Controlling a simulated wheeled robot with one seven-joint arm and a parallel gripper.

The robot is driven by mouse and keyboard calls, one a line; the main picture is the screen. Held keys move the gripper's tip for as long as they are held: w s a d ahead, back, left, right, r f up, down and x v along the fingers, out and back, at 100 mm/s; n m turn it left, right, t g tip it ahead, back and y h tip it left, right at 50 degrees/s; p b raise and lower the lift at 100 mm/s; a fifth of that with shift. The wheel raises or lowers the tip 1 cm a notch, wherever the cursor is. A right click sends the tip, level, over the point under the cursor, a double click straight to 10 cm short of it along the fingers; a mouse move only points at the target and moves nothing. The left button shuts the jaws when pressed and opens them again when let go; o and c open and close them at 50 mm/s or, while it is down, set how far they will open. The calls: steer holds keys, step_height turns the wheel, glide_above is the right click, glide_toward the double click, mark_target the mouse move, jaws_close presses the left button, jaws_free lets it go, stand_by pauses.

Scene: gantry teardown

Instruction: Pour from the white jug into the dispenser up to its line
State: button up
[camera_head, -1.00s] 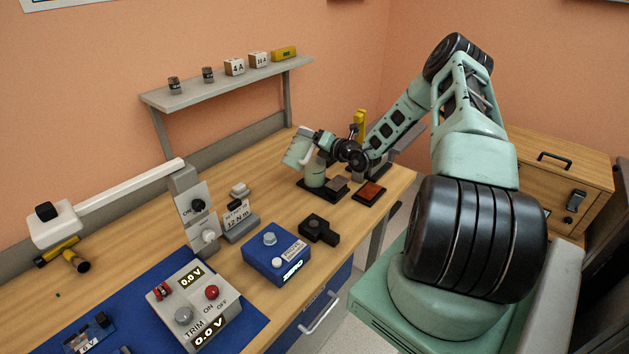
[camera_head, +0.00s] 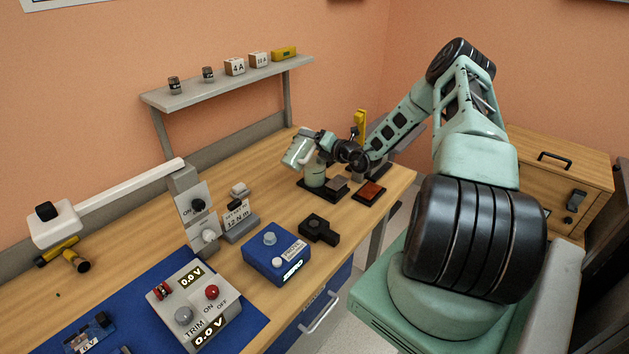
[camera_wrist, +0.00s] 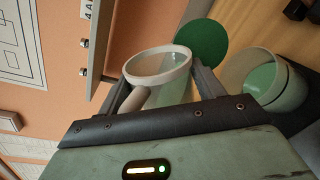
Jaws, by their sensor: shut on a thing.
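The white jug (camera_head: 298,152) is held tilted above the bench, just left of and above the dispenser (camera_head: 315,174). My gripper (camera_head: 312,143) is shut on the jug. In the wrist view the jug's pale rim (camera_wrist: 160,54) and its handle show between the fingers of my gripper (camera_wrist: 163,88). The dispenser (camera_wrist: 238,72) is an open, pale cup to the right of the jug, with green inside. Its line is not readable, and no stream is clear between the two.
A dark green disc (camera_wrist: 201,42) lies behind the jug in the wrist view. A red-brown pad (camera_head: 370,192) and a black block (camera_head: 319,229) are near the dispenser. A blue box (camera_head: 275,254) stands nearer. The wall shelf (camera_head: 230,84) is up left.

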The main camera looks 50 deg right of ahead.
steer(key=shift+f, duration=0.1)
steer(key=shift+m, duration=0.3)
steer(key=shift+f, duration=0.15)
steer(key=shift+d+f+m, duration=0.1)
steer(key=shift+m, duration=0.2)
steer(key=shift+d+f, duration=0.1)
steer(key=shift+f, duration=0.1)
steer(key=shift+f+m, duration=0.1)
steer(key=shift+m, duration=0.2)
stand_by(0.4)
steer(key=shift+f, duration=0.15)
stand_by(0.5)
